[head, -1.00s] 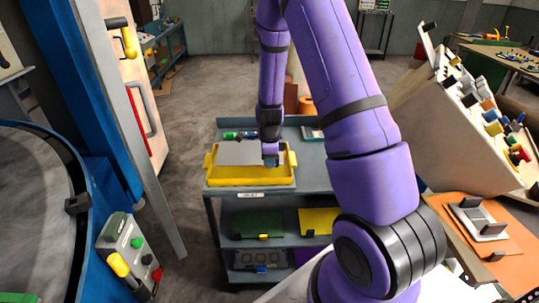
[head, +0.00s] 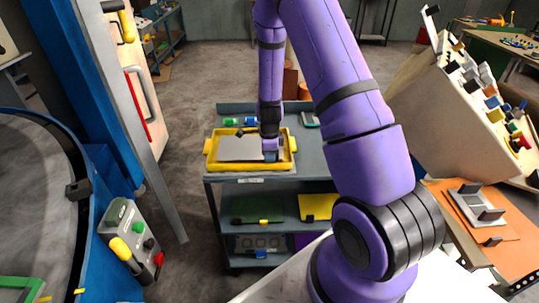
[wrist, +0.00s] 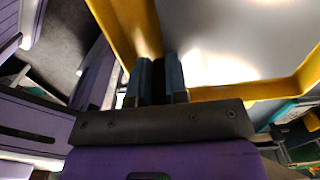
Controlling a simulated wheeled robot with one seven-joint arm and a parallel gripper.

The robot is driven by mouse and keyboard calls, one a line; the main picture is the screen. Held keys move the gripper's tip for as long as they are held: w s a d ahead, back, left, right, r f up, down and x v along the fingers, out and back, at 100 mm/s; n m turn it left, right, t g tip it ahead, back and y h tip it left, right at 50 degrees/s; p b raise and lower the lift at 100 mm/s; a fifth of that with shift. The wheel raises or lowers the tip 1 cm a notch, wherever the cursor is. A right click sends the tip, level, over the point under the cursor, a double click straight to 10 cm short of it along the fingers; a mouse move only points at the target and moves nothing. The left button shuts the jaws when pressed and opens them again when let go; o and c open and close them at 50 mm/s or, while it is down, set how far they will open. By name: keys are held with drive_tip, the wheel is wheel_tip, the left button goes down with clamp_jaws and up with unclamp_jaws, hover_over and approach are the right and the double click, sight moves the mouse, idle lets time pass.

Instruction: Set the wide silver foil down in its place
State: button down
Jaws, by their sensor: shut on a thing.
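The wide silver foil (head: 239,149) is a flat grey sheet at the yellow tray (head: 208,165) on top of the cart. It looks level, within the tray's raised rim; whether it touches the tray floor cannot be told. My gripper (head: 270,154) is at the foil's right part, pointing down, shut on it. In the wrist view, the fingers of my gripper (wrist: 160,78) reach the shiny foil (wrist: 235,38) beside the tray's yellow rim (wrist: 262,93). The gripped spot is mostly hidden by the fingers.
The grey cart (head: 212,200) has a lower shelf with a green panel (head: 258,208) and a yellow panel (head: 317,206). Small green and blue items (head: 238,122) lie behind the tray. A blue curved machine (head: 95,250) stands left, a sloped rack (head: 430,100) right.

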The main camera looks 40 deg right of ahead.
drive_tip(key=shift+f, duration=0.55)
drive_tip(key=c, duration=1.1)
unclamp_jaws()
drive_tip(key=shift+o, duration=0.2)
